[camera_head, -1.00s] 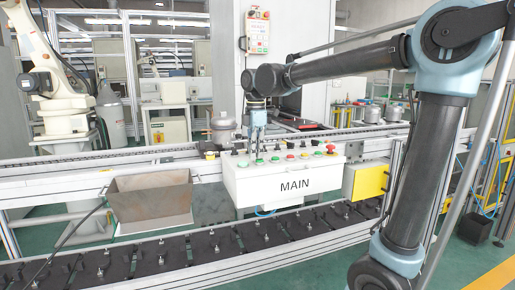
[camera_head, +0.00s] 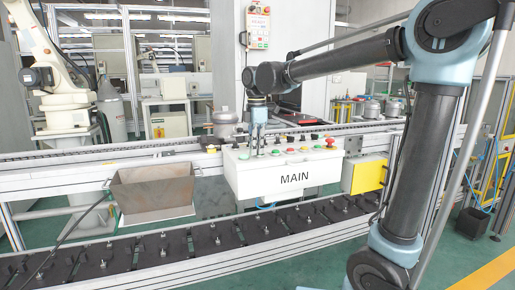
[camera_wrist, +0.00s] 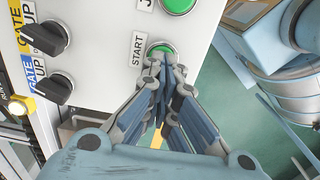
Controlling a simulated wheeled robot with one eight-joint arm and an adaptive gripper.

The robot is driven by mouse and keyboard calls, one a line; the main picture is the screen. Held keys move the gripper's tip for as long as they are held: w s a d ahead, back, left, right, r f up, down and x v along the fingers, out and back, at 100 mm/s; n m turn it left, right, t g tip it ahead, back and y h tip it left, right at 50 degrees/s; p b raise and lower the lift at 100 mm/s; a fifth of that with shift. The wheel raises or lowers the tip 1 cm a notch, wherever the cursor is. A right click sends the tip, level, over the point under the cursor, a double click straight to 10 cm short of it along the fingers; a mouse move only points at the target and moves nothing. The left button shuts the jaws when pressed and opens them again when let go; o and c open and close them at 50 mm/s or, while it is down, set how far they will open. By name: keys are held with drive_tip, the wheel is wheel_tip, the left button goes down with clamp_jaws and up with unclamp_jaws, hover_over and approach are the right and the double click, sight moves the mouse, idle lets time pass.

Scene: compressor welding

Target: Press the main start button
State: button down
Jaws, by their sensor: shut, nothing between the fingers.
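The white control box labelled MAIN (camera_head: 283,180) stands in front of the conveyor in the head view, with coloured buttons and knobs on its top. In the wrist view a green button (camera_wrist: 162,47) sits beside a START label (camera_wrist: 137,49). My gripper (camera_wrist: 163,66) points at this button with its fingertips together and empty. The tips overlap the button's lower edge in the picture; I cannot tell whether they touch it. In the head view my gripper (camera_head: 254,148) points down at the left part of the box's top.
Another green button (camera_wrist: 177,4) and two black knobs (camera_wrist: 45,38) share the panel in the wrist view. In the head view, a metal bin (camera_head: 154,190) stands left of the box, a grey vessel (camera_head: 228,123) behind it and a yellow box (camera_head: 369,176) to its right.

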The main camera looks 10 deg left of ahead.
drive_tip(key=shift+w+r, duration=0.15)
drive_tip(key=shift+w, duration=0.05)
wheel_tip(320, 180, up, 14)
drive_tip(key=shift+f, duration=0.2)
drive_tip(key=shift+s, duration=0.1)
idle(0.6)
drive_tip(key=s+d+f+m+t, duration=0.1)
drive_tip(key=d+f+m, duration=0.55)
drive_tip(key=d, duration=0.45)
drive_tip(key=s+d+f+m, duration=0.1)
drive_tip(key=d+f+m, duration=0.5)
drive_tip(key=d, duration=0.5)
drive_tip(key=s+d+f+m, duration=0.4)
drive_tip(key=d+f, duration=0.1)
drive_tip(key=f, duration=0.3)
drive_tip(key=s+d+f+m, duration=0.3)
drive_tip(key=s+d+f, duration=0.1)
drive_tip(key=f, duration=0.4)
drive_tip(key=s+d+f+m+t, duration=0.1)
drive_tip(key=s+d+f+m, duration=0.3)
drive_tip(key=f, duration=0.4)
drive_tip(key=shift+s+d+m, duration=0.35)
drive_tip(key=shift+s+d, duration=0.1)
drive_tip(key=shift+d, duration=0.6)
